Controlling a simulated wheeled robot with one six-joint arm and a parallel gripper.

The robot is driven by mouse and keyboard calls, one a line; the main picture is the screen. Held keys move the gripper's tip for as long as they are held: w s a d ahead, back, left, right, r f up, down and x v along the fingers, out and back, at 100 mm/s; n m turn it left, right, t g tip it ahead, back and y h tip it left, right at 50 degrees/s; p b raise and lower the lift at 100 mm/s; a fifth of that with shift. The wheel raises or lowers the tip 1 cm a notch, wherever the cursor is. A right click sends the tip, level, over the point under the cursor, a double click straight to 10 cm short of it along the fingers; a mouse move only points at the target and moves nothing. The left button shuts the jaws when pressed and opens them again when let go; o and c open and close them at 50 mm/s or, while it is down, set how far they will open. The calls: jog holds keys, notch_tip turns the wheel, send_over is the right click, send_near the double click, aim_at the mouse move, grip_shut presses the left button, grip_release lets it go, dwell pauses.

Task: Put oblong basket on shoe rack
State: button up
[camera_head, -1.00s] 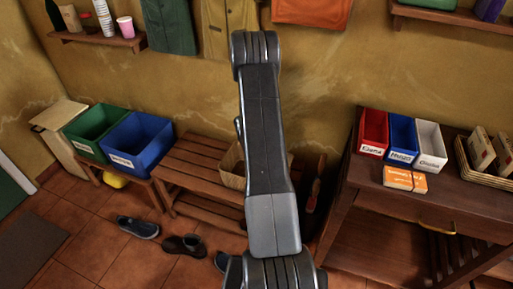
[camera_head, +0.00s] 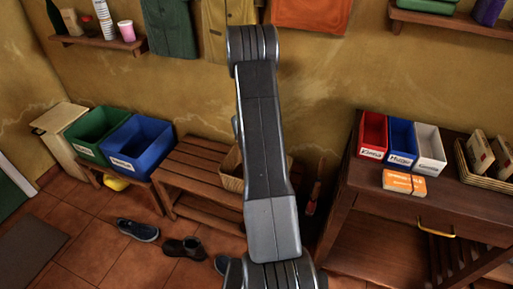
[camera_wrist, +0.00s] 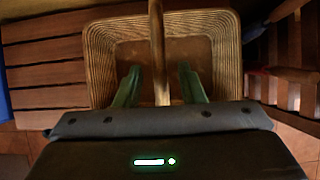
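The oblong basket (camera_wrist: 228,60) is woven and tan, with an upright handle (camera_wrist: 158,45) across its middle. In the head view the basket (camera_head: 232,171) shows beside my arm, which hides most of it. It stands at the right end of the slatted wooden shoe rack (camera_head: 195,163); the rack's slats (camera_wrist: 45,60) also show left of the basket in the wrist view. My gripper (camera_wrist: 158,82) is over the basket, its two green fingers apart, one on each side of the handle. A gap shows between each finger and the handle. The gripper is hidden in the head view.
A green bin (camera_head: 93,130) and a blue bin (camera_head: 140,148) stand left of the rack. Shoes (camera_head: 137,229) lie on the floor in front. A dark wooden table (camera_head: 360,200) on the right holds small labelled boxes and a shallow wicker tray (camera_head: 478,168).

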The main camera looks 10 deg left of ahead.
jog(key=p+v, duration=0.1)
jog(key=v, duration=0.7)
jog(key=shift+s+r+p, duration=0.2)
jog(key=shift+r+p, duration=0.1)
jog(key=shift+p, duration=0.1)
